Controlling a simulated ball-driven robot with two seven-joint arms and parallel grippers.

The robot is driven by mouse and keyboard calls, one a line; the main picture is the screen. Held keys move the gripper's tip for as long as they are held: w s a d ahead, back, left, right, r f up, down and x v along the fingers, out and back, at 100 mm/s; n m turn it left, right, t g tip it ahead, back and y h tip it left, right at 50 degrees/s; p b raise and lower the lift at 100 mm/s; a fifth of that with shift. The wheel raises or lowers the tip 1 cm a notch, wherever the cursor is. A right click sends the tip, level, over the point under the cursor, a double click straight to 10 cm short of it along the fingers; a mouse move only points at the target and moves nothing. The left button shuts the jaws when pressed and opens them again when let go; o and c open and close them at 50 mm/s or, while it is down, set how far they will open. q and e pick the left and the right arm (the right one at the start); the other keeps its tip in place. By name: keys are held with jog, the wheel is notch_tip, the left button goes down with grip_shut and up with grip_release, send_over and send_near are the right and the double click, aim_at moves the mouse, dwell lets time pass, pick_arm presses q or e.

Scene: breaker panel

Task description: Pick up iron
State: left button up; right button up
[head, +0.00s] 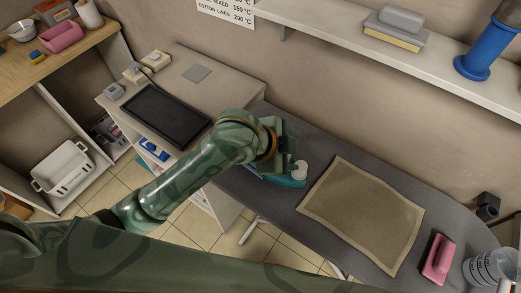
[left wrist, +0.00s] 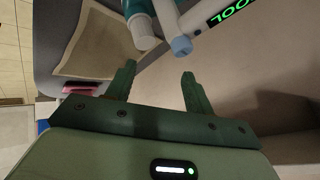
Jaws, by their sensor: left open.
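A teal and white object (head: 289,182), which looks like the iron, sits on the grey ironing board (head: 272,217), beside the tan cloth. My left gripper (head: 285,150) is over it and hides much of it. In the left wrist view the jaws (left wrist: 158,82) are open with nothing between them. Just beyond the fingertips there, a white part (left wrist: 145,32) with a teal section shows at the top edge. Next to it is a white part with a blue tip (left wrist: 181,45) and a green "COOL" sign (left wrist: 231,10). I cannot tell whether the fingers touch anything. My right gripper is out of view.
The tan cloth (head: 362,212) lies flat on the board. A black tray (head: 166,116) is on the white cabinet at left. A shelf (head: 400,62) runs above the board.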

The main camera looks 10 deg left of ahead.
pick_arm(q)
jog(key=w+d+r+m+g, duration=0.1)
jog(key=d+r+m+g, duration=0.2)
jog(key=m, duration=0.2)
jog(key=w+a+r+m+g+y, duration=0.1)
jog(key=w+a+r+y, duration=0.25)
jog(key=a, duration=0.25)
jog(key=w+a+r+m+g+y, duration=0.1)
jog(key=w+a+r+g+y, duration=0.1)
jog(key=a+r, duration=0.25)
jog(key=f, duration=0.3)
jog(key=f+b, duration=0.1)
jog(key=f, duration=0.2)
jog(key=a+f, duration=0.1)
jog(key=f, duration=0.3)
jog(key=shift+w+f+b, duration=0.1)
jog(key=shift+w+b, duration=0.15)
jog(key=shift+b, duration=0.05)
jog(key=f, duration=0.2)
jog(key=f+b, duration=0.1)
jog(key=f, duration=0.3)
jog(key=shift+w+d+f+b, duration=0.1)
jog(key=shift+w+d+b, duration=0.05)
jog(key=shift+w+b, duration=0.2)
grip_shut()
jog(key=shift+w, duration=0.1)
